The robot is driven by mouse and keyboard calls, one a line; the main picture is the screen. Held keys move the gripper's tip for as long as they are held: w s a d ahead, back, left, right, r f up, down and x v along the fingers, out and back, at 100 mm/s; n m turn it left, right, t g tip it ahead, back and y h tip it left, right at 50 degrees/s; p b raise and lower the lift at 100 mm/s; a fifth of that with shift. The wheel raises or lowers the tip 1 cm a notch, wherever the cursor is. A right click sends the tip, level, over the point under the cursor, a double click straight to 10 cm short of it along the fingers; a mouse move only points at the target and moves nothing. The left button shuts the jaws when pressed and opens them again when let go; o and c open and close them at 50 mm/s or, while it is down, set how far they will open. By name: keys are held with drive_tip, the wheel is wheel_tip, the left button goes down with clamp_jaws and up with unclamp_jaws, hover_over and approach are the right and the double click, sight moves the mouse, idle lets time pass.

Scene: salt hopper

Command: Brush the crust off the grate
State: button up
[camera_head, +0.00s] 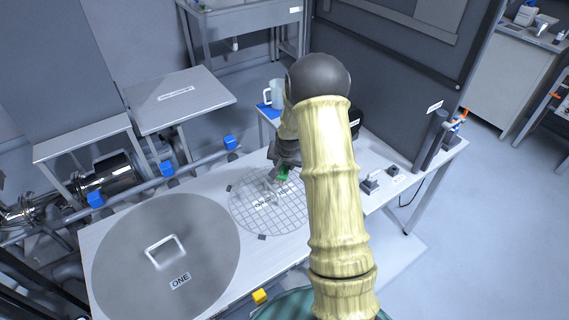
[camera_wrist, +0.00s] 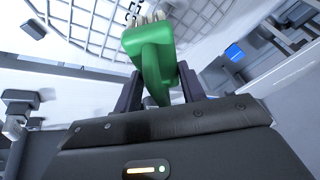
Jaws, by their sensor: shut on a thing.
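The round wire grate (camera_head: 262,214) lies flat on the white table, right of the large lid; part of it also shows in the wrist view (camera_wrist: 80,22). My gripper (camera_head: 287,160) is over the grate's far right part. In the wrist view my gripper (camera_wrist: 157,92) is shut on the green brush (camera_wrist: 150,50), with pale bristles at its far end toward the grate. The brush's green also shows in the head view (camera_head: 283,173). I cannot tell whether the bristles touch the grate. Pale marks and lettering show on the grate; my arm hides its right edge.
A large grey round lid (camera_head: 205,225) marked ONE, with a square handle, covers the table's left part. A clear jug (camera_head: 275,93) stands behind on a blue mat. Small dark fixtures (camera_head: 370,183) sit right of my arm. Blue-handled pipes (camera_head: 167,169) run behind the table.

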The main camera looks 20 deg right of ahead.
drive_tip(key=shift+r+p, duration=1)
drive_tip(key=shift+r, duration=0.6)
drive_tip(key=shift+f, duration=0.1)
